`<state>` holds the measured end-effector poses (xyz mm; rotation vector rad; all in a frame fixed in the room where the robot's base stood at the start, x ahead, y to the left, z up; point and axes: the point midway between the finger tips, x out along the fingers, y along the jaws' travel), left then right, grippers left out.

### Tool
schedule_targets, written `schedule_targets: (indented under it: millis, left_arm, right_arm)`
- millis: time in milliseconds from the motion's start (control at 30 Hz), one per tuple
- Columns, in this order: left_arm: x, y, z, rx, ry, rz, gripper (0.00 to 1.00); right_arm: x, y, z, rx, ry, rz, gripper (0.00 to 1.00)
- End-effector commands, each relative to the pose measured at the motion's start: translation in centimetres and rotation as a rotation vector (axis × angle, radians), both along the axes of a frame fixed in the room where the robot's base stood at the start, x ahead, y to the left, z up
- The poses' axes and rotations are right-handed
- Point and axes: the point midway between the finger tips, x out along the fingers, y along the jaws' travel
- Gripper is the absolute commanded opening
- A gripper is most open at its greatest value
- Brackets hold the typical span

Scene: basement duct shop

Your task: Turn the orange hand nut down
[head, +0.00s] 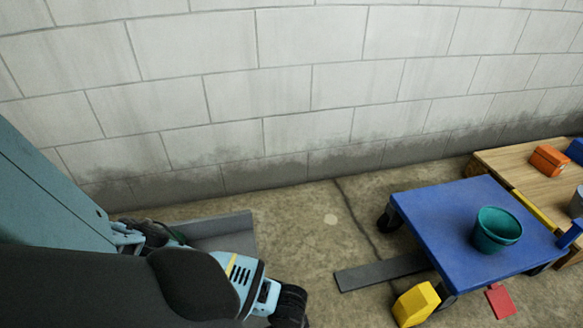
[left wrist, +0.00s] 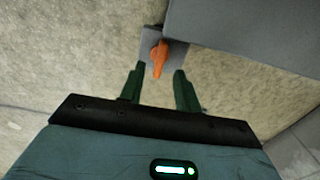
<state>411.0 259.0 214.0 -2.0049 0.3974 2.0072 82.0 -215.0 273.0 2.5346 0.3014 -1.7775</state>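The orange hand nut (left wrist: 159,57) shows in the left wrist view, with a wing-like shape. It sits on a small grey plate (left wrist: 178,50) beside a larger grey panel (left wrist: 250,32). My left gripper (left wrist: 158,72) is open, with its two dark green fingers apart. The nut lies ahead of the gap between the fingertips, a little nearer the left finger in the picture. I see no clear contact. In the head view the nut and the left fingertips are hidden behind my arm. My right gripper is in neither view.
A grey piece (head: 222,230) stands on the floor beside my arm. A blue cart (head: 430,215) carries a teal bucket (head: 495,230). A grey strip (head: 380,271), a yellow block (head: 416,304) and a red piece (head: 501,301) lie near it. A block wall (head: 290,95) runs behind.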

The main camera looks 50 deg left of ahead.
Motion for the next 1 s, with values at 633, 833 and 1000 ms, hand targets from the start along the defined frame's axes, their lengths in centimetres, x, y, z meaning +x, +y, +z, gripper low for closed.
schedule_targets:
  millis: [633,833,1000]
  left_arm:
    - [0.0,-0.1,-3.6,-0.001,-0.002,-0.001,0.33]
    - [0.0,0.0,-3.6,0.000,-0.001,-0.001,0.08]
    - [0.0,0.0,-3.6,-0.001,-0.001,-0.001,0.00]
  right_arm:
    - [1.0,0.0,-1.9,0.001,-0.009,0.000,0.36]
    - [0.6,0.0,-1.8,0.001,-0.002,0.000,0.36]
    - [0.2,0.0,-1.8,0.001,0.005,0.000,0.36]
